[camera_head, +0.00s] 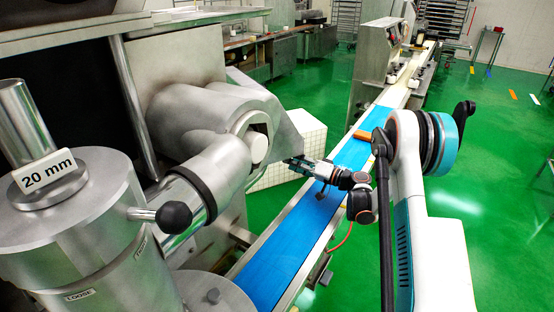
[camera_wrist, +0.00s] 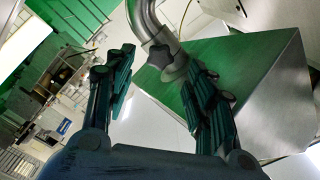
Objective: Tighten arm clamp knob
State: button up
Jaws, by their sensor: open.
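A dark lobed knob (camera_wrist: 159,56) sits on a collar at the end of a curved metal pipe (camera_wrist: 149,20) in the wrist view. My gripper (camera_wrist: 160,62) is open, with one finger on each side of the knob in the picture. The knob appears beyond the fingertips; I cannot tell the exact gap, and no grip on it shows. In the head view my gripper (camera_head: 292,163) reaches left over the blue belt toward the machine's grey housing. The lobed knob cannot be made out there.
A black ball-ended lever (camera_head: 174,216) stands on the machine in front, near a "20 mm" cylinder (camera_head: 62,200). The blue conveyor belt (camera_head: 290,245) runs below my arm, with an orange block (camera_head: 362,135) on it. Green floor is open at right. A metal box-like housing (camera_wrist: 255,90) is close to the right finger.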

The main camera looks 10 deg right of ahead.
jog(key=b+x, duration=0.2)
jog(key=x, duration=0.5)
jog(key=shift+w+a, duration=0.25)
jog(key=c, duration=1.1)
